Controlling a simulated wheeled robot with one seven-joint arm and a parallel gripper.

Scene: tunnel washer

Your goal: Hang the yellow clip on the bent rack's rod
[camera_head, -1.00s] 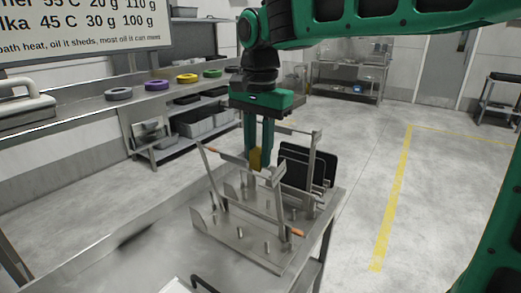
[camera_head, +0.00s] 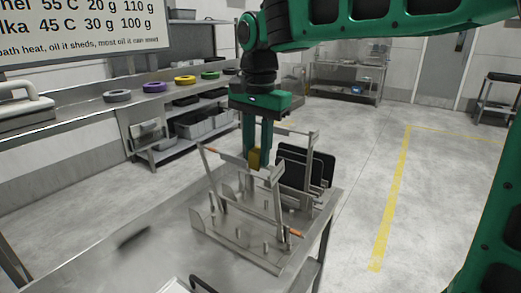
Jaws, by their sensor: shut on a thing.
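The yellow clip (camera_head: 254,158) is between the fingertips of my gripper (camera_head: 257,148), which points straight down and is shut on it. The bent rack (camera_head: 236,232) is a grey metal frame on the steel table, with tilted uprights, short pegs on its base and orange-brown ends. My gripper is at the rack's far side, with the clip close to its upper crossbar (camera_head: 236,157). I cannot tell whether the clip touches the rod. The crossbar and frame partly hide the clip's lower end.
Black panels (camera_head: 305,167) stand in the rack's right rear. The steel table (camera_head: 135,262) is mostly bare at left, with a dark handle-like item (camera_head: 204,284) at its front edge. Grey, purple, yellow and green rings (camera_head: 154,87) lie on a back shelf. Open floor lies right.

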